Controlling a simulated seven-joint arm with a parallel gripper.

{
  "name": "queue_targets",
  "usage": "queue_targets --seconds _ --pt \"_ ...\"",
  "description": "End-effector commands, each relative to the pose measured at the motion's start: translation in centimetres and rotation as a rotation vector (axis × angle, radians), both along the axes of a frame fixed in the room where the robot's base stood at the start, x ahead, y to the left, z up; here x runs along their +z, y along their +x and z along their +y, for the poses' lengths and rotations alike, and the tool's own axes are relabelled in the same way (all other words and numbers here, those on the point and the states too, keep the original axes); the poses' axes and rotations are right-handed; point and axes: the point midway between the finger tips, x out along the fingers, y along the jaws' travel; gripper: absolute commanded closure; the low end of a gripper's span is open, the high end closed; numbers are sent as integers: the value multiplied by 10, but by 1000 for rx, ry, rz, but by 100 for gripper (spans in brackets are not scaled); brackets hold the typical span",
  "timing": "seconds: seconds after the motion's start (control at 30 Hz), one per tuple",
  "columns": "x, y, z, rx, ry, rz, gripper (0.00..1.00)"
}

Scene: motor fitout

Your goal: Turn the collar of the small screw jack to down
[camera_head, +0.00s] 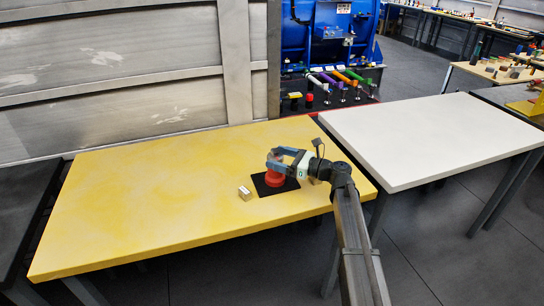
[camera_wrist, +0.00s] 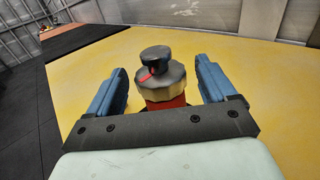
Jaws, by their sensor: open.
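The small screw jack (camera_head: 275,177) is red and stands upright on a black mat (camera_head: 262,188) on the yellow table. In the wrist view its dark round top (camera_wrist: 155,58) sits over a ribbed collar (camera_wrist: 160,88), dark above and cream below, with red body beneath. A thin red line shows on the dark part, on its near left side. My gripper (camera_head: 275,157) is at the jack; in the wrist view its blue fingers (camera_wrist: 160,70) are spread, one on each side of the collar, with gaps. The lower body is hidden behind the gripper's palm.
A small pale block (camera_head: 244,193) lies on the yellow table (camera_head: 150,190) left of the mat. Another small pale object sits partly behind my wrist. A white table (camera_head: 430,135) stands to the right, bare. The yellow table's left side is clear.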

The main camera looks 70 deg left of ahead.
Motion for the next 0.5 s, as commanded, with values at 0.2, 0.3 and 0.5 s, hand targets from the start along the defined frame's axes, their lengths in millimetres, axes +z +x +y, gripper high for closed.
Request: queue_targets --seconds 0.2,0.3,0.5 --pt "0 33 -32 -2 0 0 16" --pt "0 46 -44 -2 0 0 16" --pt "0 65 -62 0 0 0 16"
